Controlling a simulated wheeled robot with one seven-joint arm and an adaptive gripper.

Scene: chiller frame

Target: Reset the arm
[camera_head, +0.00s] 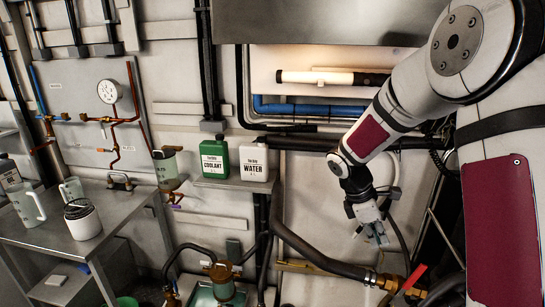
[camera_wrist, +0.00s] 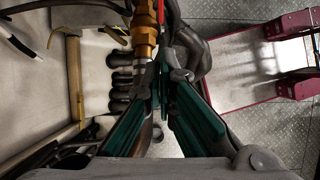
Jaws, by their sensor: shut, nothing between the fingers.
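My gripper (camera_head: 377,236) hangs at the end of my arm, pointing down in front of the pale wall panel at the right. It is shut and holds nothing. In the wrist view its green-padded fingers (camera_wrist: 163,82) meet near the middle. A brass fitting (camera_wrist: 145,38) with a bit of red shows just beyond the fingertips. In the head view that brass fitting (camera_head: 391,284) and a red lever (camera_head: 415,278) sit below and to the right of my gripper, apart from it.
A thick black hose (camera_head: 320,258) runs below my gripper. A green coolant jug (camera_head: 214,158) and a white water jug (camera_head: 254,162) stand on a small wall shelf. Blue pipe (camera_head: 320,108) runs behind my arm.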

